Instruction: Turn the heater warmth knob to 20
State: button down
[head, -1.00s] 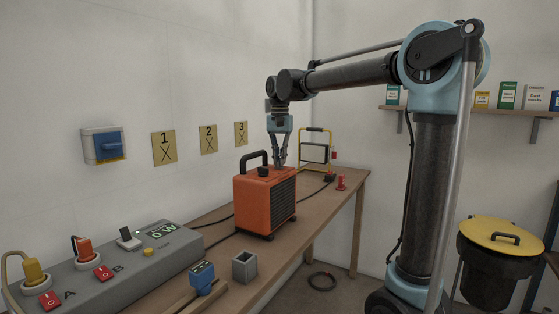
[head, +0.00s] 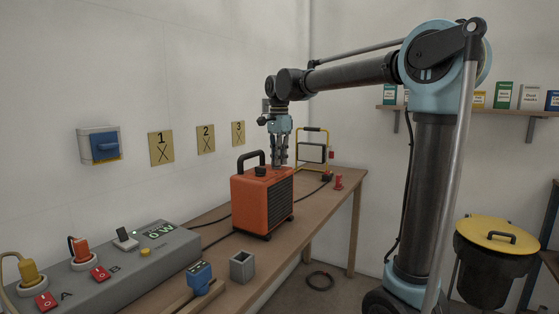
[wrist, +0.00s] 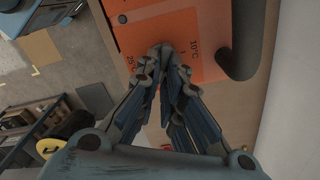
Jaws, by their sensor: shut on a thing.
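The orange heater (head: 262,205) stands upright on the workbench, with a dark carry handle (head: 250,157) on top. My gripper (head: 279,164) points down onto the heater's top, behind a black knob (head: 260,171). In the wrist view, my gripper's fingertips (wrist: 166,52) are closed together on the heater's orange top (wrist: 165,28). The printed marks "10°C" (wrist: 194,48) and "25°C" (wrist: 131,64) lie on either side of them. The warmth knob is mostly hidden between the fingers, so its pointer and setting cannot be read.
A grey power panel (head: 125,265) with a display reading 0 W stands at the front left. A blue meter (head: 200,278) and an open grey box (head: 243,267) are in front of the heater. A yellow-framed lamp (head: 312,152) stands behind. The wall is close at left.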

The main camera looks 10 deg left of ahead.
jog(key=shift+m, duration=0.3)
jog(key=c, duration=1.7)
grip_release()
notch_tip(320, 180, up, 12)
